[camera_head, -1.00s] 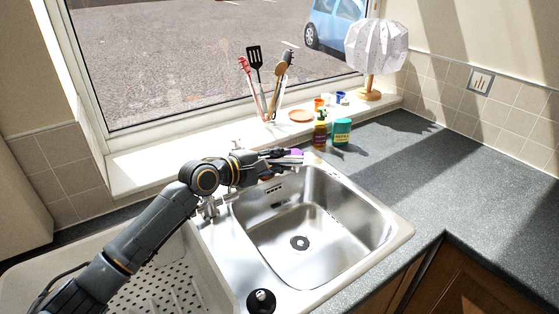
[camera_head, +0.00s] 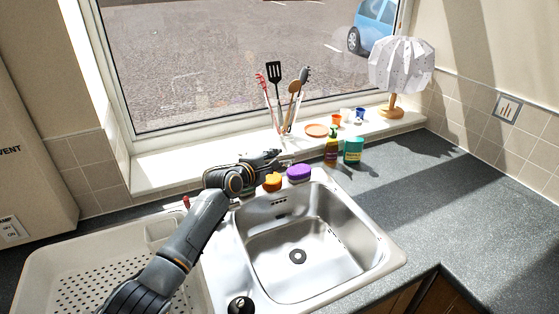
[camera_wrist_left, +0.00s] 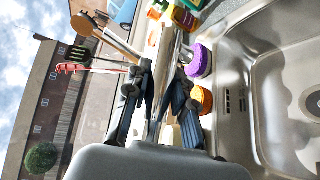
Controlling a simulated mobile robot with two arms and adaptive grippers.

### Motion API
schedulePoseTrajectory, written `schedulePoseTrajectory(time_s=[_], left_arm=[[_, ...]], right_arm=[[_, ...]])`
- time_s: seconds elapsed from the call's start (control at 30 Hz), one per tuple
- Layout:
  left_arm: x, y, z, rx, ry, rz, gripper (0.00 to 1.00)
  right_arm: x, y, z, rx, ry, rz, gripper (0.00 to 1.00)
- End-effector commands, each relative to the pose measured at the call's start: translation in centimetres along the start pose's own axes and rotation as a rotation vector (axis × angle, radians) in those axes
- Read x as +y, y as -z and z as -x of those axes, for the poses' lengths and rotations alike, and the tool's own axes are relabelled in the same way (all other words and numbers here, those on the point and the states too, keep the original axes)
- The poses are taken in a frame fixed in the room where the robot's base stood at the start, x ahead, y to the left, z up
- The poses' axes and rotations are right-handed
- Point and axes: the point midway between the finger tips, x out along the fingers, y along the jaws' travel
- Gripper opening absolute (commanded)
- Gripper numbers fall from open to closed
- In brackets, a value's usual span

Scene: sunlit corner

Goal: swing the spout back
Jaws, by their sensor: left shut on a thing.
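The metal spout (camera_wrist_left: 168,55) runs between the fingers of my left gripper in the left wrist view. My left gripper (camera_head: 277,160) is shut on it, behind the back rim of the steel sink (camera_head: 385,262). In the left wrist view the fingers (camera_wrist_left: 162,95) lie on both sides of the spout. In the head view the gripper and forearm hide most of the tap, and its base cannot be made out. My right gripper is not in view.
An orange sponge (camera_head: 272,182) and a purple sponge (camera_head: 299,173) sit by the sink's back rim, close to the gripper. A soap bottle (camera_head: 332,150) and green container (camera_head: 353,151) stand right of them. Utensils (camera_head: 285,95) stand on the sill. The basin is empty.

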Motion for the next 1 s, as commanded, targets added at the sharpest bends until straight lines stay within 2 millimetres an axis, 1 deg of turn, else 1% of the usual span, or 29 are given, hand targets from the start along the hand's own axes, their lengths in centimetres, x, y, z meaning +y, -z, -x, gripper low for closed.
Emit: schedulePoseTrajectory(time_s=[0.03, 0.1, 0.33, 0.67, 0.7, 0.77, 0.8, 1.0], left_arm=[[0.2, -0.3, -0.3, 0.008, 0.002, 0.005, 0.00], [0.2, 0.0, -0.6, 0.024, -0.001, 0.008, 0.00], [0.3, 0.6, -1.0, 0.052, -0.010, 0.015, 0.00], [0.3, 0.7, -1.0, 0.053, -0.011, 0.014, 0.00], [0.3, 0.7, -1.0, 0.053, -0.011, 0.014, 0.32], [0.3, 0.7, -1.0, 0.053, -0.012, 0.014, 0.45], [0.3, 0.7, -1.0, 0.053, -0.012, 0.014, 0.48], [0.4, 0.7, -1.0, 0.053, -0.013, 0.014, 0.48]], right_arm=[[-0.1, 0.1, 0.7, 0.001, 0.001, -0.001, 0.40], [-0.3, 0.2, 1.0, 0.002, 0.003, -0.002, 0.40], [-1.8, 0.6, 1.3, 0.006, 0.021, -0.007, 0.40], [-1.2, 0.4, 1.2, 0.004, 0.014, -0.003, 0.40], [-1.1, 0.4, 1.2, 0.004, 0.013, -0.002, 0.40], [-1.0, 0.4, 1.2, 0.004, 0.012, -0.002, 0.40], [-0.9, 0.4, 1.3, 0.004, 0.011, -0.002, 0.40], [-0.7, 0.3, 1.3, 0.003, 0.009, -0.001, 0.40]])
